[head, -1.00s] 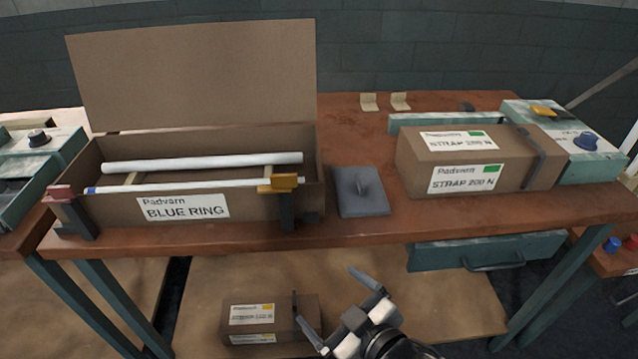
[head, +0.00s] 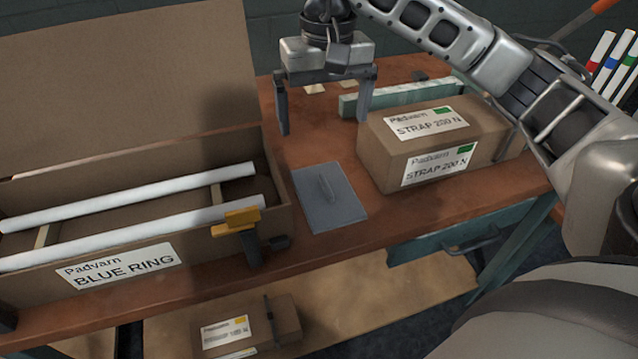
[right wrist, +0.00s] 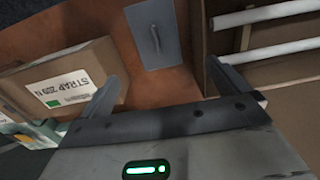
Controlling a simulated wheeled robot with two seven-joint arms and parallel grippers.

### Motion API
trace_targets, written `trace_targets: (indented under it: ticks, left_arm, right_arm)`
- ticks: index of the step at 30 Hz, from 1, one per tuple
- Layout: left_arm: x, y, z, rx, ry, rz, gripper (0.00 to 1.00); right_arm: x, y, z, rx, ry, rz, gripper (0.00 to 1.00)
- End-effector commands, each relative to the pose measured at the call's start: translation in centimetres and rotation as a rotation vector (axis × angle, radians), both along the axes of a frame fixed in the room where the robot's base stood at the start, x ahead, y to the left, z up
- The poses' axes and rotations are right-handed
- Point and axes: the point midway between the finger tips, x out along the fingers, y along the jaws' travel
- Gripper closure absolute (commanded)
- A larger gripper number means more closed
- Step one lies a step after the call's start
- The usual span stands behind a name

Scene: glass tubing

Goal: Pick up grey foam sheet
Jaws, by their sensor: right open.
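The grey foam sheet (head: 318,212) lies flat on the brown table between the open carton and the strap box, with a raised grip on its top. It also shows in the right wrist view (right wrist: 168,52), beyond and between the fingers. My right gripper (head: 324,128) is open and empty. It is above the table, over or behind the sheet, and apart from it. Its two fingers also show in the right wrist view (right wrist: 166,82). My left gripper is not in view.
The open carton (head: 205,250) marked BLUE RING holds two white tubes, with a yellow-topped clamp (head: 240,222) at its front corner. The STRAP 200 N box (head: 378,162) stands right of the sheet. A teal bar (head: 400,96) lies behind it. Bare table surrounds the sheet.

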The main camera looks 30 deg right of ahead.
Motion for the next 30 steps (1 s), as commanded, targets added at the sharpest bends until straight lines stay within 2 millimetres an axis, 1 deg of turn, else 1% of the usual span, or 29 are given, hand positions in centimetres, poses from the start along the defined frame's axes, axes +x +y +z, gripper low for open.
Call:
trace_targets:
  ticks: [2,5,12,15,18,23,27,30]
  left_arm:
    - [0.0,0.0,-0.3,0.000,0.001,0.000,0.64]
    - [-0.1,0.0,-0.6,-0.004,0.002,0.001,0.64]
    - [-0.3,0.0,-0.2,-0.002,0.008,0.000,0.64]
    - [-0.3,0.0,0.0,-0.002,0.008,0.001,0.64]
    - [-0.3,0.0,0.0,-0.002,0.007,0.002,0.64]
    - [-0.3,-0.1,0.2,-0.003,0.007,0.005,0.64]
    - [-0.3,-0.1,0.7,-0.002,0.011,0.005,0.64]
    - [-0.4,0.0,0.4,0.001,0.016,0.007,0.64]
  right_arm:
    - [0.0,-0.6,-0.5,-0.028,-0.001,0.007,0.00]
    - [0.0,-0.7,-2.3,-0.031,0.001,0.009,0.00]
    - [-0.1,-0.7,-7.2,-0.029,0.002,0.007,0.00]
    - [-0.1,-0.6,-8.8,-0.028,0.000,0.006,0.00]
    - [0.0,-0.6,-9.8,-0.027,-0.003,0.007,0.00]
    - [-0.1,-0.5,-10.7,-0.026,-0.002,0.008,0.00]
    - [-0.5,-0.3,-12.7,-0.026,0.002,0.007,0.00]
    - [-0.5,-0.3,-14.2,-0.026,0.000,0.006,0.00]
